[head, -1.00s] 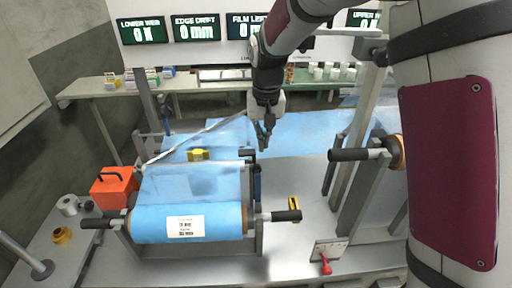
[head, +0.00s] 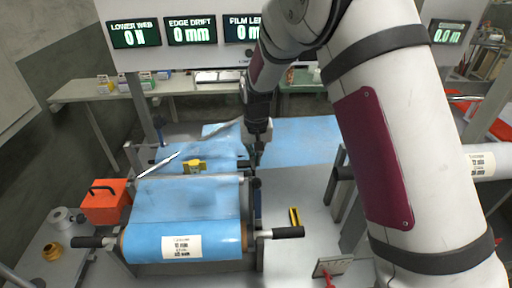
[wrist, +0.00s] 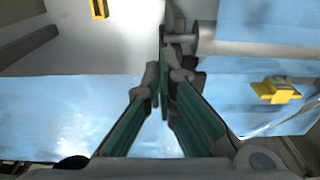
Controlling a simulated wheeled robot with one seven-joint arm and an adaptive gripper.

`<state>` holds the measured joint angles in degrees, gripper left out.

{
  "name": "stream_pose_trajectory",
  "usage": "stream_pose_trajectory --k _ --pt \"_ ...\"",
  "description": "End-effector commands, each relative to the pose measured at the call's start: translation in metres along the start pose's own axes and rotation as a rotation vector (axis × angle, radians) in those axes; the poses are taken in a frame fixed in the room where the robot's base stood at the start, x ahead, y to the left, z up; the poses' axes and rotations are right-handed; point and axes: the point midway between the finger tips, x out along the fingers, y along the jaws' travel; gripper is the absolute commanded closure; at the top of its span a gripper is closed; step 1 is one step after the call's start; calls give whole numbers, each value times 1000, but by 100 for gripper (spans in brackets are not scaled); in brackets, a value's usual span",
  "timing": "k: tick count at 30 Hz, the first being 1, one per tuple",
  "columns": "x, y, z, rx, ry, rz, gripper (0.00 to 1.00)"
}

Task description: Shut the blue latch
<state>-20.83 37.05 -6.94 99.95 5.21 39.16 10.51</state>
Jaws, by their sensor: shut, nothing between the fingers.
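A narrow dark blue upright piece, seemingly the blue latch (head: 257,204), shows in the head view at the right end of the film roller frame. Whether it is open or shut is too small to tell. My gripper (head: 256,162) is just above and behind it, pointing down, near the frame's dark end block. In the wrist view my gripper (wrist: 163,95) has its fingers together with nothing between them. I cannot make out the latch in the wrist view, and cannot tell whether the fingers touch the frame.
The blue film roll (head: 215,243) with a white label lies in front. A yellow block (head: 194,166) sits on the film, and another yellow piece (head: 294,217) on the grey deck. An orange box (head: 106,203) stands left. A red-handled lever (head: 329,270) is front right.

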Motion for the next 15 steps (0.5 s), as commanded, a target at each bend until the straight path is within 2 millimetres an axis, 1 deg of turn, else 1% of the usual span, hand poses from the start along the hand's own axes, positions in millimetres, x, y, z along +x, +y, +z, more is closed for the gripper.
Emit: stream_pose_trajectory --k 1,4,5,6,9,15 --pt "11 0 2 0 -5 2 100" --pt "29 0 1 1 -3 1 100" --pt "21 0 9 0 0 -1 100" --pt "17 0 16 0 -1 -1 100" --pt "14 0 27 1 -1 -1 100" --pt "11 0 37 1 0 -1 100"
